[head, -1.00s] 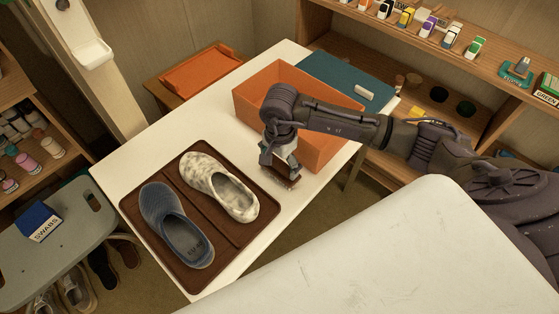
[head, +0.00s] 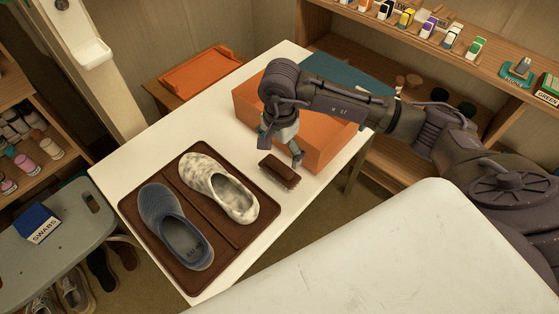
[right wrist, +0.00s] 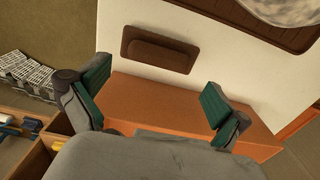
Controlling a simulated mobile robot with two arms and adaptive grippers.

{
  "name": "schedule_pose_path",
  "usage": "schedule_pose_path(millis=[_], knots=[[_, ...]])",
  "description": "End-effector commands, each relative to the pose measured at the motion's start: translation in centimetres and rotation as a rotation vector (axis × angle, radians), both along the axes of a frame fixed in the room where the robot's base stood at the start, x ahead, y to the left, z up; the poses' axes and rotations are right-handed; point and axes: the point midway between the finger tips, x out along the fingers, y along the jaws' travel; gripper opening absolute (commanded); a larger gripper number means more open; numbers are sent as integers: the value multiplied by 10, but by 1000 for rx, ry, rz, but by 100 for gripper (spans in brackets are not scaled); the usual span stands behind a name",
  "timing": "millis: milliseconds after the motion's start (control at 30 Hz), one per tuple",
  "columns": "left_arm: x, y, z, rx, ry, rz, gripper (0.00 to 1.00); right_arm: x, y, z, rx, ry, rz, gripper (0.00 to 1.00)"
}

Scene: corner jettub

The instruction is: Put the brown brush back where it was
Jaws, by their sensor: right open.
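The brown brush (head: 279,171) lies on the white table (head: 118,172), between the shoe tray and the orange box. It also shows in the right wrist view (right wrist: 160,49), lying apart from the fingers. My right gripper (head: 283,150) is open and empty above the table, beside the orange box and just behind the brush. Its two green-padded fingers are spread wide in the right wrist view (right wrist: 153,92). My left gripper is not in view.
A brown tray (head: 228,243) holds a blue shoe (head: 165,214) and a mottled white shoe (head: 207,177). The orange box (head: 325,150) stands right behind my right gripper. A shelf of bottles (head: 500,75) is at the back right. A pale surface (head: 400,265) fills the front.

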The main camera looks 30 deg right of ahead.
Motion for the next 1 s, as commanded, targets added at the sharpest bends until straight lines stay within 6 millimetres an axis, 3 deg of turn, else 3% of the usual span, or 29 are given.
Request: schedule_pose_path(millis=[100, 333, 1000], knots=[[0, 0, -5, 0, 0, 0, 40, 1, 0, 26, 0, -6, 0, 100], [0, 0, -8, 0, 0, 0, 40, 0, 0, 57, 0, -2, -1, 100], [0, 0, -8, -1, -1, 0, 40, -1, 3, 62, 11, 2, 0, 100]])
